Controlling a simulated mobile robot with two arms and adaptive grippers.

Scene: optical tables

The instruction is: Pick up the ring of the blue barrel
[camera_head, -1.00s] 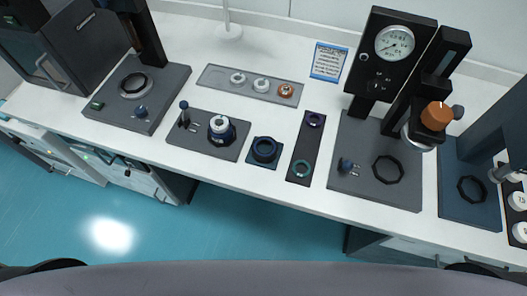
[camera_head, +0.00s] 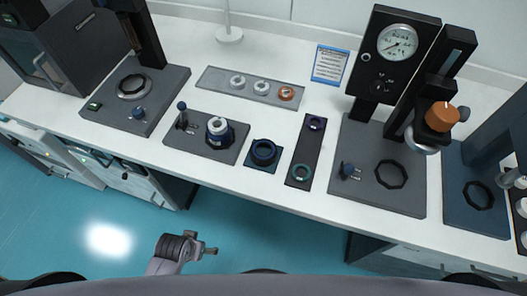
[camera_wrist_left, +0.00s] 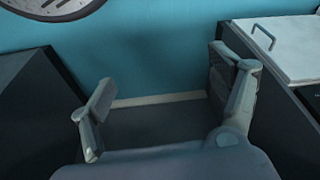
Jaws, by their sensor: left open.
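Part of my left arm shows low in the head view, in front of the bench and well apart from the barrel. My left gripper (camera_wrist_left: 170,95) is open and empty in the left wrist view, where no barrel or ring shows. My right gripper is not in view.
A grey tray (camera_head: 215,78) holds three small rings behind the barrel. A gauge press (camera_head: 392,50) stands right, a dark machine (camera_head: 65,50) left.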

